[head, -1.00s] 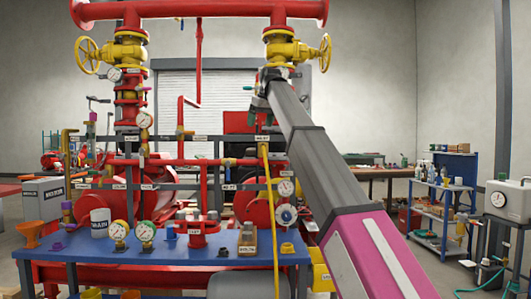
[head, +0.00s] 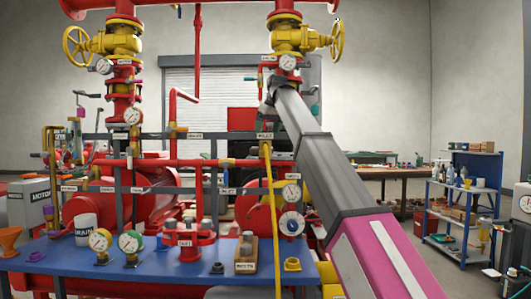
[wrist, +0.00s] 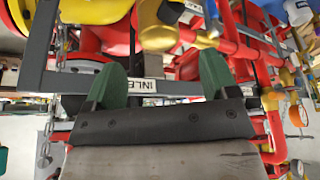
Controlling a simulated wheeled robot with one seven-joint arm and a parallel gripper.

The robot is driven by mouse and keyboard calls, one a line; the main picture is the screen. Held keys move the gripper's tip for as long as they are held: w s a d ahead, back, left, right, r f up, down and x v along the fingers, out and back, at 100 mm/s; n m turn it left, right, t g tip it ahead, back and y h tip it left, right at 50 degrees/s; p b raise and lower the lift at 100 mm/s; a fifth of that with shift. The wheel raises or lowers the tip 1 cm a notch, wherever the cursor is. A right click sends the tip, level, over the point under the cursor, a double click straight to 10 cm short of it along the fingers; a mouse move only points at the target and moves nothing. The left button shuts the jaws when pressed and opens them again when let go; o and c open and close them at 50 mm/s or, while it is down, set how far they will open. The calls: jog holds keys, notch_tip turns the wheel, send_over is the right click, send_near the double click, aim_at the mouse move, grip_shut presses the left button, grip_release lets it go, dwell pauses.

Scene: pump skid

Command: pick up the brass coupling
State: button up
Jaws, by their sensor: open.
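My gripper (wrist: 162,82) shows in the wrist view with two green fingers spread apart and nothing between them. Behind the gap is a grey rail with an "INLE..." label (wrist: 140,86). A brass-coloured fitting (wrist: 200,38) lies beyond the fingertips, above the gap and on red pipework; a similar fitting (head: 226,163) sits on the red pipe in the head view. I cannot tell whether either is the brass coupling. In the head view my gripper (head: 267,112) is partly hidden at the arm's far end, below the right yellow valve.
A blue bench (head: 180,268) holds gauges, a "DRAIN" can (head: 86,230), a wooden bolts box (head: 244,253) and a yellow fitting (head: 292,264). Red pipes and grey rails crowd around my gripper. A blue shelf cart (head: 465,200) stands at right, with open floor before it.

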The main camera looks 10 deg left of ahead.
aim_at(265, 142)
jog(key=x, duration=0.6)
jog(key=shift+f, duration=0.25)
jog(key=c, duration=1.1)
